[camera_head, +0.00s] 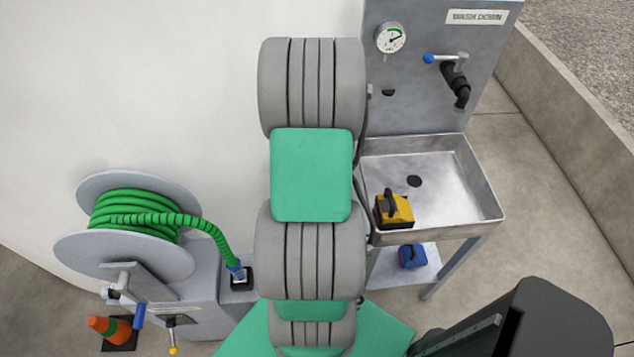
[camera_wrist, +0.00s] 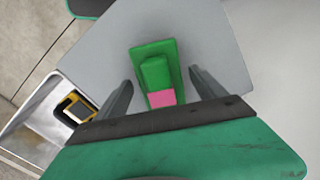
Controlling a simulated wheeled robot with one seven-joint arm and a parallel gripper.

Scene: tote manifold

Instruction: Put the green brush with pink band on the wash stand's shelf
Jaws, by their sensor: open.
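The green brush with the pink band (camera_wrist: 155,75) shows in the wrist view, lying on a plain light-grey surface. Its pink band is at the end nearer my gripper. My gripper (camera_wrist: 161,72) is open, with one finger on each side of the brush and a visible gap to both; its height above the brush is unclear. The wash stand (camera_head: 487,217) is at the right of the head view. Its shelf (camera_head: 392,278) is low under the basin and partly hidden by my arm. The green brush and gripper cannot be made out in the head view.
A yellow brush (camera_head: 400,209) lies in the basin, and a blue brush (camera_head: 413,256) rests on the shelf. A reel of green hose (camera_head: 130,215) and an orange cone (camera_head: 110,329) are at the left. A tap (camera_head: 457,85) sticks out above the basin.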

